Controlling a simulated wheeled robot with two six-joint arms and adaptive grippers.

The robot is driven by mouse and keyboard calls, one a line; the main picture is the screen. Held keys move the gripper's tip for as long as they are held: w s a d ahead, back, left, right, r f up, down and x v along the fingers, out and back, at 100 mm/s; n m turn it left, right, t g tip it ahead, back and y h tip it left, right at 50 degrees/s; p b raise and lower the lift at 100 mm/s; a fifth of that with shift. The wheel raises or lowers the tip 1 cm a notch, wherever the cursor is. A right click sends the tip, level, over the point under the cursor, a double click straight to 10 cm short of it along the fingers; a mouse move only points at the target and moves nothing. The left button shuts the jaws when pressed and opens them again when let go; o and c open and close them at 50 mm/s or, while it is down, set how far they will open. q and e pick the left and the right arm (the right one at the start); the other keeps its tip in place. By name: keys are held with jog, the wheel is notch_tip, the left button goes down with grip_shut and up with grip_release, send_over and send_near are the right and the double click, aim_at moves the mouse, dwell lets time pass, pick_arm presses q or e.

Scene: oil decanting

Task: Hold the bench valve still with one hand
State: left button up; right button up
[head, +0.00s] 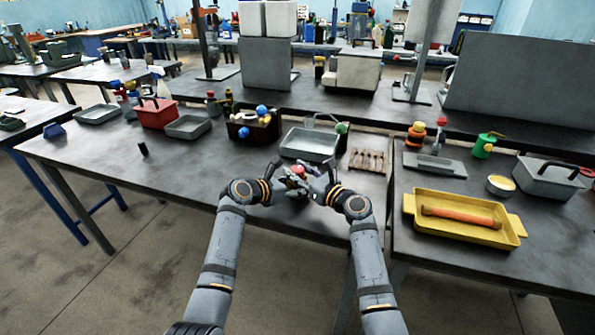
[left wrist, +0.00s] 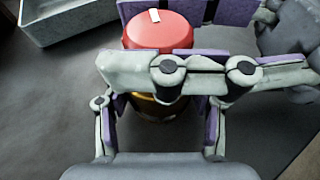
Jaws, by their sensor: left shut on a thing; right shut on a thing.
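The bench valve, with a round red cap (head: 299,170) on top, stands near the front edge of the middle table, between my two grippers. In the left wrist view its red cap (left wrist: 160,32) has a white mark, and a brass-coloured part (left wrist: 158,108) shows below. My left gripper (head: 284,176) comes from the left, shut around the valve's lower body. My right gripper (head: 313,180) comes from the right, and its purple-padded fingers lie on either side of the red cap, shut on it. The fingers hide much of the valve body.
A grey tray (head: 310,145) stands just behind the valve, with a mat of small tools (head: 369,160) to its right. A yellow tray (head: 465,232) holding an orange roller is on the right table. The front left tabletop is mostly clear, apart from a small black cylinder (head: 143,149).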

jog(key=o, duration=1.2)
jog(key=v, duration=1.2)
